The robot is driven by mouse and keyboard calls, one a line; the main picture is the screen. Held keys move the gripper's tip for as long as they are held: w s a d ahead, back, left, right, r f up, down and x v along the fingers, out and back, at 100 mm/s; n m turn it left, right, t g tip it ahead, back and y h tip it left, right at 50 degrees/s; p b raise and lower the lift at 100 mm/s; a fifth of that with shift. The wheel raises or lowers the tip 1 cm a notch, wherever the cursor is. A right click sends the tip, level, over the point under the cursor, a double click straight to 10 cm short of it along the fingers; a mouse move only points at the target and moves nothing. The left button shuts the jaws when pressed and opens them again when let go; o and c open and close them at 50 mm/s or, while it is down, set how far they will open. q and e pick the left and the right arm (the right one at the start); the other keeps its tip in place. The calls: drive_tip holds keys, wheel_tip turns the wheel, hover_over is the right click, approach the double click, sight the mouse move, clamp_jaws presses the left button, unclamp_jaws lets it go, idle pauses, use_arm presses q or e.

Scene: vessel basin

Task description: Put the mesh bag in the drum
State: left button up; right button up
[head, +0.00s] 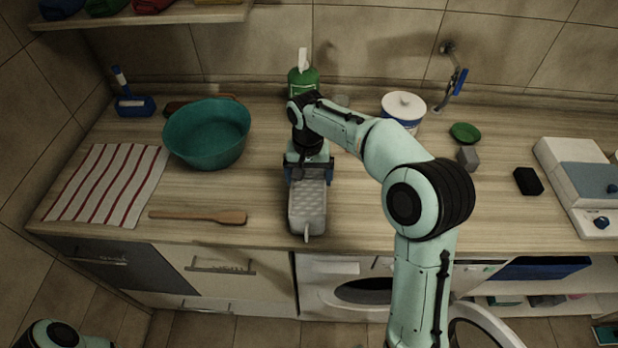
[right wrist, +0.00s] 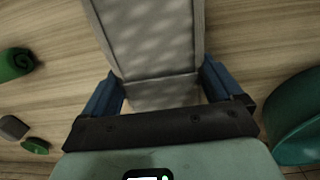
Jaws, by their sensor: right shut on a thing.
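The mesh bag (head: 307,207) is a grey, rounded block with a lattice pattern and a small tab at its front end. It is at the middle front of the worktop, and it also shows in the right wrist view (right wrist: 150,40). My right gripper (head: 308,173) is shut on its rear end, one blue finger on each side. I cannot tell whether the bag touches the worktop. The drum (head: 365,291) is the dark round opening of the white washer under the worktop. Its door (head: 485,328) stands open to the right. My left gripper is out of view.
A teal basin (head: 207,133), a striped cloth (head: 108,184) and a wooden spatula (head: 200,216) lie left of the bag. A green bottle (head: 303,82) and a white-lidded tub (head: 403,107) stand behind. The worktop's front edge (head: 270,245) lies above the drum.

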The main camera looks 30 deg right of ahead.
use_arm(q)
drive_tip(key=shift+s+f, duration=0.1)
use_arm(e)
drive_tip(key=shift+f, duration=0.4)
drive_tip(key=shift+f, duration=0.2)
drive_tip(key=o, duration=1.4)
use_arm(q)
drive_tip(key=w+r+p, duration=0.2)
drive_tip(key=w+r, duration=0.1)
use_arm(e)
drive_tip(key=shift+o, duration=0.2)
wheel_tip(320, 180, up, 12)
drive_tip(key=shift+r, duration=0.2)
drive_tip(key=shift+a, duration=0.1)
